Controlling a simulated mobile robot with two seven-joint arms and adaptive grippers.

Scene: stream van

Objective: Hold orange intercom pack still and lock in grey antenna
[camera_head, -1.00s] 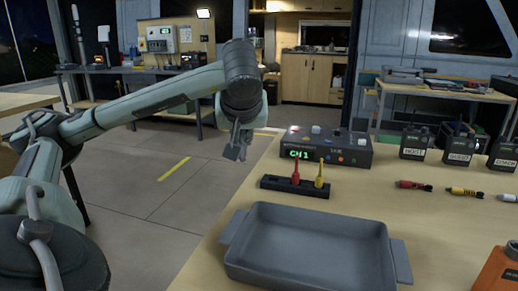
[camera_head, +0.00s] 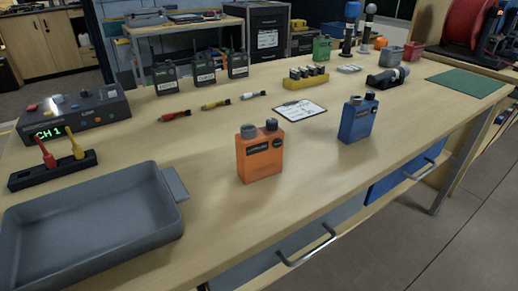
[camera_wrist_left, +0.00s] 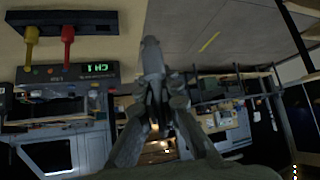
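The orange intercom pack (camera_head: 260,158) stands upright on the wooden table, with two dark round fittings on top. Nothing touches it. In the left wrist view my left gripper (camera_wrist_left: 158,85) has its fingers closed together on a slim grey piece (camera_wrist_left: 151,58) that looks like the grey antenna. It is held clear of the table, and its part between the fingers is hidden. My left gripper is outside the head view. My right gripper is in neither current view. A black holder (camera_head: 28,179) carries a red and a yellow antenna; its far-left part looks empty.
A grey tray (camera_head: 100,262) fills the front left. A CH 1 console (camera_head: 95,108) stands behind the holder. A blue pack (camera_head: 357,120) and a clipboard (camera_head: 300,110) are near the orange pack. Several radios stand behind. The tabletop around the orange pack is clear.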

